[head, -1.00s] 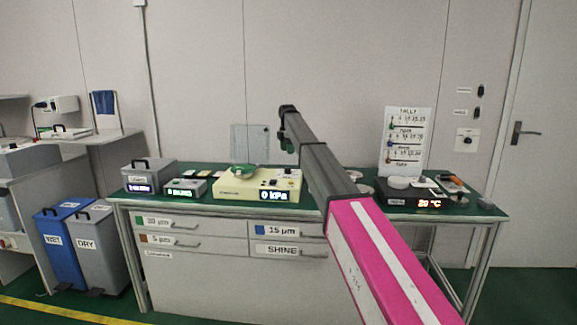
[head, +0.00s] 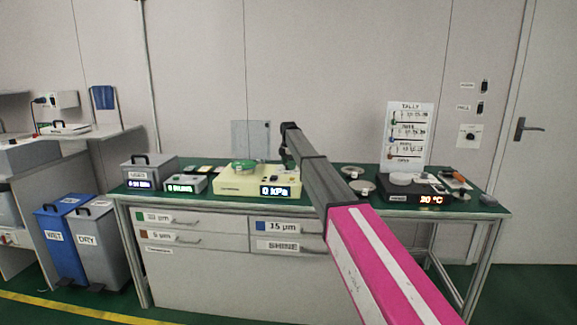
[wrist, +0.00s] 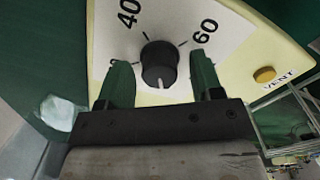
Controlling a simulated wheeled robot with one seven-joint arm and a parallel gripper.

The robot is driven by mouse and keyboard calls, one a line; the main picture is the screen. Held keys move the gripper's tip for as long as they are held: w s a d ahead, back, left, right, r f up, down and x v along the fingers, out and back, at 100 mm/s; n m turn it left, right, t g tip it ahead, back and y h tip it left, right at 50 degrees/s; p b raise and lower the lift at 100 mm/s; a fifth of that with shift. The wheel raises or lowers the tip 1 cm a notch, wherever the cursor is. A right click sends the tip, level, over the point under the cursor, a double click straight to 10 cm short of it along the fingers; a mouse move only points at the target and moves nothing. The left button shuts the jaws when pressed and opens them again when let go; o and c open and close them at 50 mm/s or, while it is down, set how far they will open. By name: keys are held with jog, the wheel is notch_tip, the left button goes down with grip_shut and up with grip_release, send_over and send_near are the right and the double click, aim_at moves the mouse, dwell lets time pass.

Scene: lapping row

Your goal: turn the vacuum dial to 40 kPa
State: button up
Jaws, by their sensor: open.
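The vacuum dial (wrist: 159,63) is a black knob with a white pointer mark on its near side in the wrist view. The printed scale plate (wrist: 186,17) around it shows 40 and 60; another figure at the left is partly hidden by a finger. My gripper (wrist: 161,72) is open, its two green fingers on either side of the knob, with a visible gap at each side. The dial belongs to the cream-coloured unit (head: 228,184) on the bench, whose display (head: 275,191) reads 0 kPa. In the head view my arm hides the dial.
A yellow VENT button (wrist: 264,74) lies right of the dial. On the green-topped bench, a grey box (head: 186,183) stands left of the unit and a black heater (head: 399,197) right of it.

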jog(key=shift+f, duration=0.15)
jog(key=c, duration=0.9)
jog(key=shift+m, duration=0.3)
